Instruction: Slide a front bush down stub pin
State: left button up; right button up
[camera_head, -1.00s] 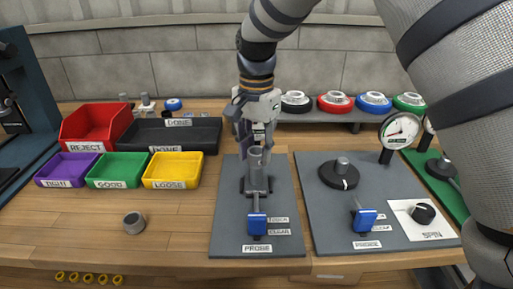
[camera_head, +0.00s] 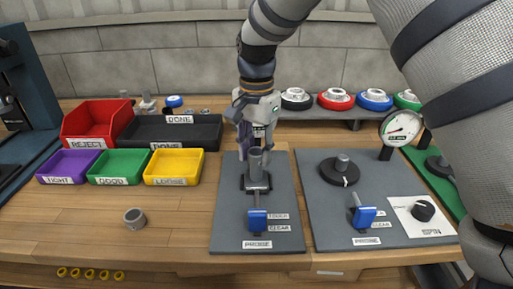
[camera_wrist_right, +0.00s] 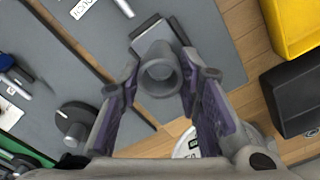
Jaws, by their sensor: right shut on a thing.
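My right gripper (camera_head: 256,142) is over the near-middle grey panel labelled PROBE, fingers pointing down. It is shut on a grey, ring-shaped bush (camera_head: 255,160), which also shows between the fingers in the right wrist view (camera_wrist_right: 160,74). The bush is upright, in line with the dark fixture (camera_head: 257,183) on the panel. The stub pin itself is hidden by the bush, so I cannot tell how far down it the bush is. A second grey bush (camera_head: 134,218) stands alone on the wooden bench. My left gripper is not in view.
A blue-handled probe (camera_head: 257,221) lies in front of the fixture. To the right is another grey panel (camera_head: 335,215) with a dark knob and a dial gauge (camera_head: 402,127). Purple, green and yellow bins (camera_head: 175,181) stand at left. The bench front left is mostly clear.

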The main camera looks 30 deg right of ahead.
jog(key=shift+f, duration=0.5)
dwell(0.3)
jog(key=shift+f, duration=0.65)
jog(key=o, duration=1.3)
notch_tip(320, 180, up, 12)
